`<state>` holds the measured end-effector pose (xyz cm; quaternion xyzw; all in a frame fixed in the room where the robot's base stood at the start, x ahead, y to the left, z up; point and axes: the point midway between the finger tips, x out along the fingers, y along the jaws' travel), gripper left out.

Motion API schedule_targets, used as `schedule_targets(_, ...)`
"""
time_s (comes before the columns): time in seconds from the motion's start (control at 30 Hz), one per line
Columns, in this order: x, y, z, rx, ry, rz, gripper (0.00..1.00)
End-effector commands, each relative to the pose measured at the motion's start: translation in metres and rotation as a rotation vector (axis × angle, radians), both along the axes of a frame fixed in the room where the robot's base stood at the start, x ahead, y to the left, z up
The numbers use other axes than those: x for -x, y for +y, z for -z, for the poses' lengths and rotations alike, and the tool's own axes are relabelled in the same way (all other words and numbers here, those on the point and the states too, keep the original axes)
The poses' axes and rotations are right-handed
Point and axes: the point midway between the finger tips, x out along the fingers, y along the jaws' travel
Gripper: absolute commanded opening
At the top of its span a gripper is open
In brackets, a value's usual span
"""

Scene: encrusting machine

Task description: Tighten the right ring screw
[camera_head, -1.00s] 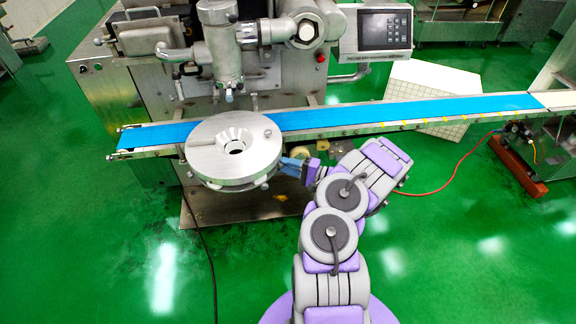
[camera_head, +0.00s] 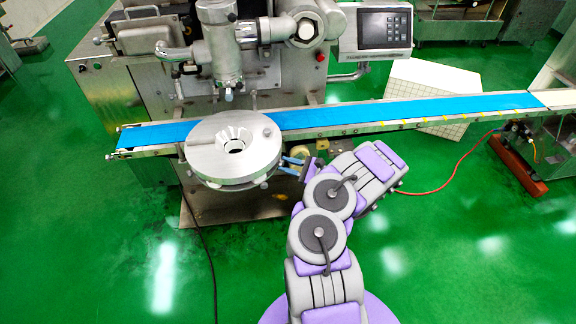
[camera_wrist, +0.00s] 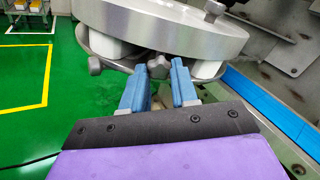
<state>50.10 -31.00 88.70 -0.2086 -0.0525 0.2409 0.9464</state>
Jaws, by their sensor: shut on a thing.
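A round silver metal ring (camera_head: 205,163) with a hole in its middle sits over the blue conveyor belt; its underside edge shows in the wrist view (camera_wrist: 165,30). A grey knobbed screw (camera_wrist: 158,66), taken as the right ring screw, is under the ring's rim, between the tips of my gripper's blue fingers (camera_wrist: 158,72). My gripper is shut on this screw, with the fingers apart by its width. In the head view my gripper (camera_head: 291,162) is at the ring's right side, and the screw is too small to make out there.
Another grey knob (camera_wrist: 97,64) sits to the left under the rim. The blue belt (camera_head: 420,110) runs to the right behind my arm. The machine's vertical nozzle (camera_head: 222,60) stands above the ring. Green floor (camera_head: 120,260) is open in front.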

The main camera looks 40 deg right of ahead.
Motion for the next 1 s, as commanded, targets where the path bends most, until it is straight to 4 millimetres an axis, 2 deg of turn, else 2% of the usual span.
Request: schedule_targets(1.0, 0.0010, 0.0000, 0.0008, -0.846, 0.464, 0.005, 0.00)
